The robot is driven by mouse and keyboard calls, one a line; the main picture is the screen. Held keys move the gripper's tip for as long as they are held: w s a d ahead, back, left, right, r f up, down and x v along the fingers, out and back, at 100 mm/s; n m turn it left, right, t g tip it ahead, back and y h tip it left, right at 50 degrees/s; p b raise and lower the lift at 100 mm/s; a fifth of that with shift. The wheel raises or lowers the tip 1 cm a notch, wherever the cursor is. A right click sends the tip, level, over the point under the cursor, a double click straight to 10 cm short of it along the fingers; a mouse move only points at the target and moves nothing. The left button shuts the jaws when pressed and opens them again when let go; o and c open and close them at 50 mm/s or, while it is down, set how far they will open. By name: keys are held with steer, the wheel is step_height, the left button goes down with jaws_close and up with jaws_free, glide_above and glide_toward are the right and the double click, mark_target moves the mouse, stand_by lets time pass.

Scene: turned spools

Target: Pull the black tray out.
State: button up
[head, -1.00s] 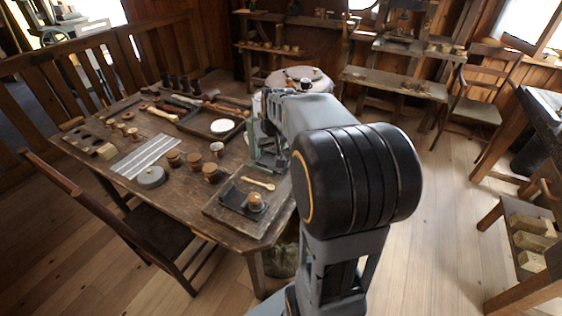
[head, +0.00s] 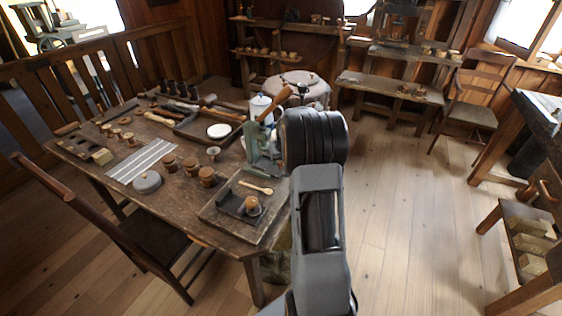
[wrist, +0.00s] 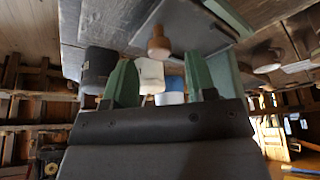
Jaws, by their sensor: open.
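A small black tray (head: 236,203) lies on a board at the near right corner of the table, with a turned wooden piece (head: 252,205) on its right part. A light wooden spoon (head: 256,188) lies just behind it. That view looks upside down; a dark flat panel with a wooden knob-like piece (wrist: 158,43) shows beyond the fingers, and I cannot tell whether the panel is the tray.
A green press (head: 262,155) with a wooden handle stands behind the tray, close to my arm. Several turned pieces (head: 207,176), a grey disc (head: 147,183) and a larger dark tool tray (head: 185,129) lie farther back. A chair (head: 140,235) stands at the table's near side.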

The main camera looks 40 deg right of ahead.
mark_target(270, 163)
steer(key=shift+x, duration=1.4)
steer(key=shift+c, duration=0.2)
jaws_close()
